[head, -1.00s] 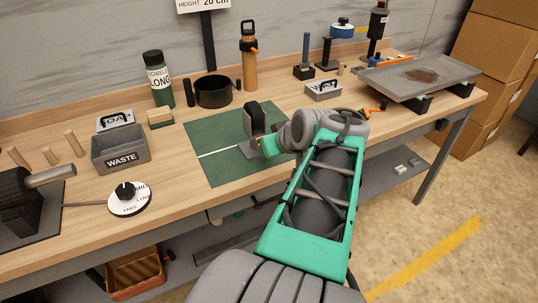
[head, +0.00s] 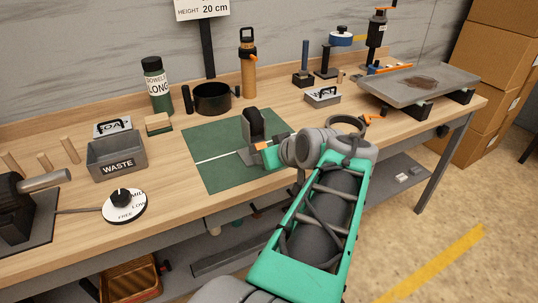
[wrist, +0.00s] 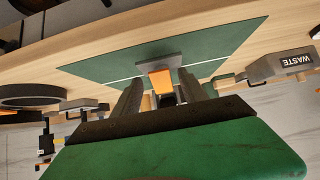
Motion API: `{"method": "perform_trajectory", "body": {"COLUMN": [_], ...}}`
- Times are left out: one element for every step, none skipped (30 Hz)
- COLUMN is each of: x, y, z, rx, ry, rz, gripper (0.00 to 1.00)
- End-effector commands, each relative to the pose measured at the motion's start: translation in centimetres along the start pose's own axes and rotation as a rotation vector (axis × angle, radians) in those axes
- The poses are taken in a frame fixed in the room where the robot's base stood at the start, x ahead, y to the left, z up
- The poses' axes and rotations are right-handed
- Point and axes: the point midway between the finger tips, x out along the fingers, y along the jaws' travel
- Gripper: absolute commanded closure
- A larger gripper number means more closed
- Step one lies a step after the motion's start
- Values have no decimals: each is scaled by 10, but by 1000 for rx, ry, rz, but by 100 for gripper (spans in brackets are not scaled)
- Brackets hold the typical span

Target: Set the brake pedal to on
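A black upright pad on a grey bracket (head: 253,122) stands on the green mat and looks like the brake pedal; I cannot read its setting. An orange piece (head: 261,146) shows low on its right side. My gripper (head: 271,156) is at the right side of the bracket, close to the orange piece. In the wrist view the two dark fingers of my gripper (wrist: 159,76) are spread apart. The orange piece (wrist: 160,80) appears between them, in front of a grey plate (wrist: 158,60). Whether they touch it I cannot tell.
The green mat (head: 212,170) lies on the wooden bench. A waste box (head: 117,158) and a white dial (head: 124,207) are to the left. A black ring-shaped pot (head: 212,99) and bottles stand behind. A stained grey tray (head: 420,85) is at the right.

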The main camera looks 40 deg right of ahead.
Motion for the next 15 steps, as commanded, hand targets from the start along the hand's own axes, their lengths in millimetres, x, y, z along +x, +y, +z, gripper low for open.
{"method": "perform_trajectory", "body": {"x": [0,0,0,0,0,0,-2,-4,-8,-12,-18,-26,-33,-40,-48], "y": [0,0,0,0,0,0,0,0,1,1,2,2,2,3,3], "z": [0,0,0,0,0,0,0,-1,-1,-2,-2,-2,-2,-3,-2], "rx": [0,0,0,0,0,0,0,0,0,1,1,1,1,2,3], "ry": [0,0,0,0,0,0,0,1,1,1,2,2,1,3,1], "rz": [0,0,0,0,0,0,0,1,2,3,4,6,8,8,8], "gripper": [49,49,49,49,49,49,49,49,49,49,49,49,49,49,49]}}
